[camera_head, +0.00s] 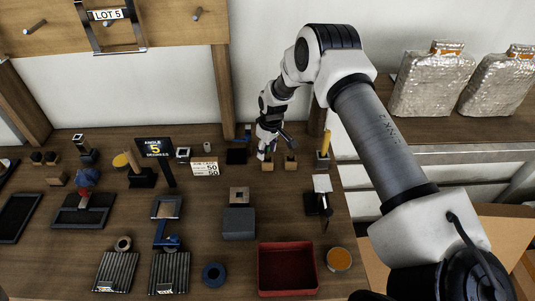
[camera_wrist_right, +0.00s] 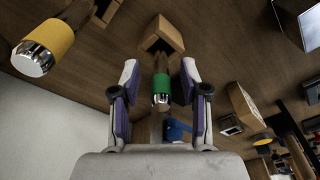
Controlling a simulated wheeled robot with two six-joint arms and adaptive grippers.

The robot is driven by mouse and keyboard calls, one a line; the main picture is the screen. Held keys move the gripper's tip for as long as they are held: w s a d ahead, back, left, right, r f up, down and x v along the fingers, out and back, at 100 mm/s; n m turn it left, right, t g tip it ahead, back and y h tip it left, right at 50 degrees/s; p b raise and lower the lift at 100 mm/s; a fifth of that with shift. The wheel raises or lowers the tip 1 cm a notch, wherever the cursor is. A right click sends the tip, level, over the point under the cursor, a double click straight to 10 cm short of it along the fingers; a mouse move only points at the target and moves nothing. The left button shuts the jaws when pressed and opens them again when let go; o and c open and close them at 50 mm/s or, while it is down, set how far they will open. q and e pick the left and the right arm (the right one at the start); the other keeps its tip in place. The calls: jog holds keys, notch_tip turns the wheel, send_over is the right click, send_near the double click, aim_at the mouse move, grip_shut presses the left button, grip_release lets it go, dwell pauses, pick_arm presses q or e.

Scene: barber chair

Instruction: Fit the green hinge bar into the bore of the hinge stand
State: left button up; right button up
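The green hinge bar (camera_wrist_right: 161,88) has a green band and a shiny metal end. In the right wrist view it points toward the camera from a small wooden block (camera_wrist_right: 162,36). My right gripper (camera_wrist_right: 160,70) is open, with one finger on each side of the bar and a visible gap on both sides. In the head view this gripper (camera_head: 266,150) is low over the back of the table, by the small wooden blocks, and mostly hides the bar. I cannot tell for sure which fixture is the hinge stand. My left gripper is not in view.
A yellow-banded bar (camera_head: 326,144) stands in a block just right of the gripper; it also shows in the wrist view (camera_wrist_right: 45,45). A dark stand with a pale plate (camera_head: 321,184), a red tray (camera_head: 262,280) and a grey box (camera_head: 239,224) are nearer. Several fixtures fill the left.

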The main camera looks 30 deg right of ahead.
jog(key=shift+s+a+r, duration=0.15)
grip_shut()
